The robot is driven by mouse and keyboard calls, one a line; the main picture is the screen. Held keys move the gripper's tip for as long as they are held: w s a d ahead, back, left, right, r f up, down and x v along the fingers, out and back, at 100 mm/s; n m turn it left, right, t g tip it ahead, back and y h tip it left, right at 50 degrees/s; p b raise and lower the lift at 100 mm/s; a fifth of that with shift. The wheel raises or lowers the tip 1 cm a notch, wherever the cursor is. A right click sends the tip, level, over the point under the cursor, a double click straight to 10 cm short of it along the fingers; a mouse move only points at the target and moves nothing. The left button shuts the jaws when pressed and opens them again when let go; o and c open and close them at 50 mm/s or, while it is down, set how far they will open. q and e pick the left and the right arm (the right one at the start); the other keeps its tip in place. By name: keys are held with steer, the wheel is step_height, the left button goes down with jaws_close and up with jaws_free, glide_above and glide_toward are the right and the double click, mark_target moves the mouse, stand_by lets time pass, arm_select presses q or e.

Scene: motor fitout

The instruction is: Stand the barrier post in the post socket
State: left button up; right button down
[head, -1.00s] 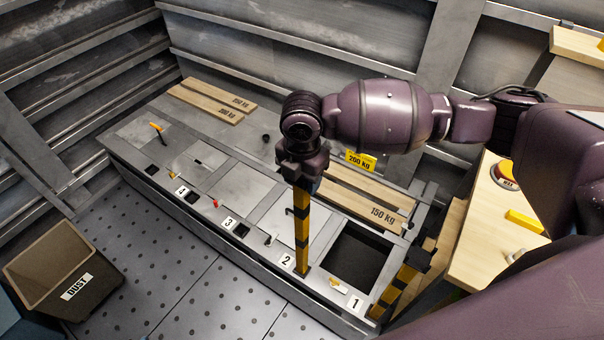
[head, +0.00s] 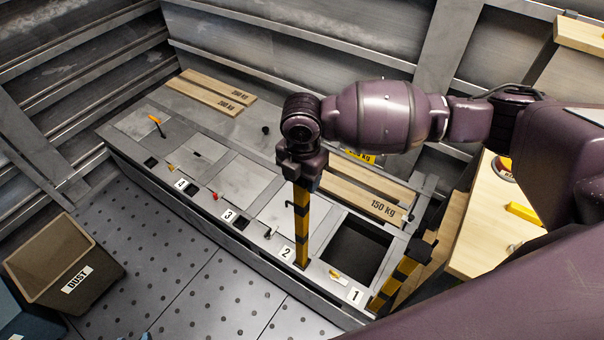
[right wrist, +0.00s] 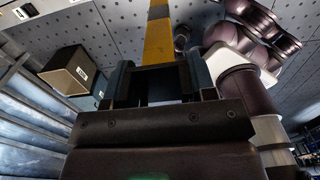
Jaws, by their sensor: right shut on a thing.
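The yellow and black striped barrier post (head: 301,225) hangs upright below my right gripper (head: 301,182), which is shut on its upper end. The right wrist view also shows the post (right wrist: 158,42) running away from the fingers (right wrist: 160,85). In the head view its lower end meets the bench top just right of label 2 (head: 287,252). The post covers the spot beneath it, so I cannot tell whether it is inside a post socket or above one. Similar square openings show by label 3 (head: 241,223) and label 4 (head: 192,190). My left gripper is out of view.
A large open pit (head: 355,250) lies right of the post, beside label 1 (head: 355,296). Another striped post (head: 398,278) stands at the bench's right end. Wooden planks (head: 372,190) lie behind. A dust bin (head: 35,262) stands on the floor at left.

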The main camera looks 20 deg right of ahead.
stand_by(0.4)
steer(key=shift+f, duration=1.5)
stand_by(0.9)
stand_by(0.8)
steer(key=shift+f, duration=0.2)
steer(key=shift+f, duration=0.2)
stand_by(0.4)
stand_by(0.6)
